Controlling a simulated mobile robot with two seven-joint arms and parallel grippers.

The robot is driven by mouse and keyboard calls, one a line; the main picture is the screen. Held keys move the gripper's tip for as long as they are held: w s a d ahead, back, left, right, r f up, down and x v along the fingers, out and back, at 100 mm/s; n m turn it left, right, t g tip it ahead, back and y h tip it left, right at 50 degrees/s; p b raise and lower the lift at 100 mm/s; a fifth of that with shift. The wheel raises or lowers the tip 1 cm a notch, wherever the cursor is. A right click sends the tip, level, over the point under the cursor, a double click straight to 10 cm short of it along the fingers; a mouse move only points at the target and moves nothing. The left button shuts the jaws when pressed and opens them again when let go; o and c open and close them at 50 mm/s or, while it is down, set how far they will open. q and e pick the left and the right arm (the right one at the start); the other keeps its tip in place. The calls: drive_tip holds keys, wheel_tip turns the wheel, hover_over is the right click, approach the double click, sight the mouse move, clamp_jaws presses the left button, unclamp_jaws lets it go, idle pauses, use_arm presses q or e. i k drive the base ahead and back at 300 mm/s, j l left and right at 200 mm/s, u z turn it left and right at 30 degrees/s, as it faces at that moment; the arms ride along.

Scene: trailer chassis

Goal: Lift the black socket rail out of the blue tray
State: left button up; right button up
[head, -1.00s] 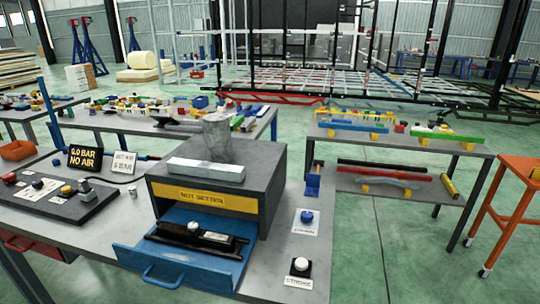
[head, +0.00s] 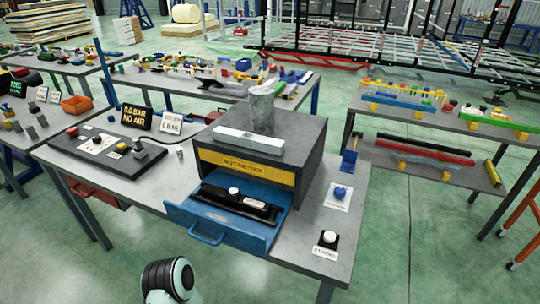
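The black socket rail (head: 225,199) lies lengthwise in the blue tray (head: 262,236). A round white knob and a small pale label show on top of the rail. The tray is a pulled-out drawer with a blue front handle, under the dark box marked with a yellow label (head: 247,167). A rounded black and pale part of my own arm shows at the bottom edge, in front of the table and apart from the tray. Neither gripper's fingers are in view.
A grey block and a grey cylinder (head: 262,108) stand on the box. A blue button (head: 340,192) and a white button (head: 329,237) are right of the tray. A dark control panel (head: 105,150) and display signs are left. Floor in front is clear.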

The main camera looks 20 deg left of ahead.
sight(235, 200)
drive_tip(key=u, duration=1.2)
